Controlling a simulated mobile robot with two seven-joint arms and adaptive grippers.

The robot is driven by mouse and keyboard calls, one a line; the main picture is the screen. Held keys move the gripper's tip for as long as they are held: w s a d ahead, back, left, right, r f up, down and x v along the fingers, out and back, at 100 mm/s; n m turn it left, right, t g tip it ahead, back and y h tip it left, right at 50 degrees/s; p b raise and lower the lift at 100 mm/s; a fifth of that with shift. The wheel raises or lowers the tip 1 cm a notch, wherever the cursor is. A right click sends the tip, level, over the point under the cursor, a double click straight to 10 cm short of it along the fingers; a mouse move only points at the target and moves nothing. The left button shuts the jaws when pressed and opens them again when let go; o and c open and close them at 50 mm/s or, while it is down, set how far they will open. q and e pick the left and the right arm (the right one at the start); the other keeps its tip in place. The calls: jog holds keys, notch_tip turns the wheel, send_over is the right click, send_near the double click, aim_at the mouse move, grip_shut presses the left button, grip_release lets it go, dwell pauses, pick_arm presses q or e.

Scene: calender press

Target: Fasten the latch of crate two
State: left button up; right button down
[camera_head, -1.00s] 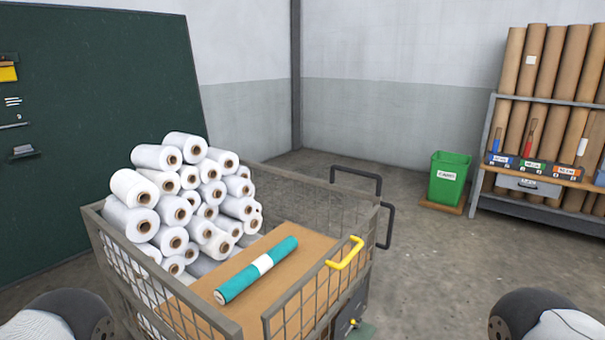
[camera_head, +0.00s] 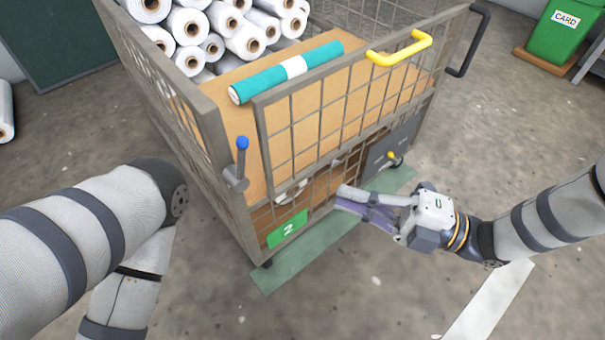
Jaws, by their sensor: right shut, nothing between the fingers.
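Crate two (camera_head: 212,130) is a grey wire-mesh cage with a green "2" label (camera_head: 287,229) low on its near side. A blue-knobbed lever (camera_head: 241,160) stands upright at its near corner post. The front mesh panel (camera_head: 300,135) carries a yellow handle (camera_head: 400,50); a gap shows between its left edge and the post, and I cannot tell whether the lever touches it. My right gripper (camera_head: 344,199) is shut and empty, low in front of the crate, right of the label and lever. My left arm comes in from the left; its gripper is out of view.
The crate holds white rolls (camera_head: 245,40) and a brown board (camera_head: 240,118) with a teal roll (camera_head: 287,72) on it. A dark box with a yellow knob (camera_head: 391,155) is low on the front. A green card bin (camera_head: 562,35) stands far right. Floor right of the crate is open.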

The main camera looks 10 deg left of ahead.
aim_at(238, 162)
jog(key=a+r, duration=0.2)
jog(key=a, duration=1.2)
jog(key=shift+w, duration=0.4)
jog(key=shift+r, duration=0.15)
jog(key=shift+s+a+r+n+g+h+p, duration=0.3)
jog(key=shift+s+n+h+p, duration=0.2)
jog(key=shift+n+p, duration=0.55)
jog(key=shift+m, duration=0.25)
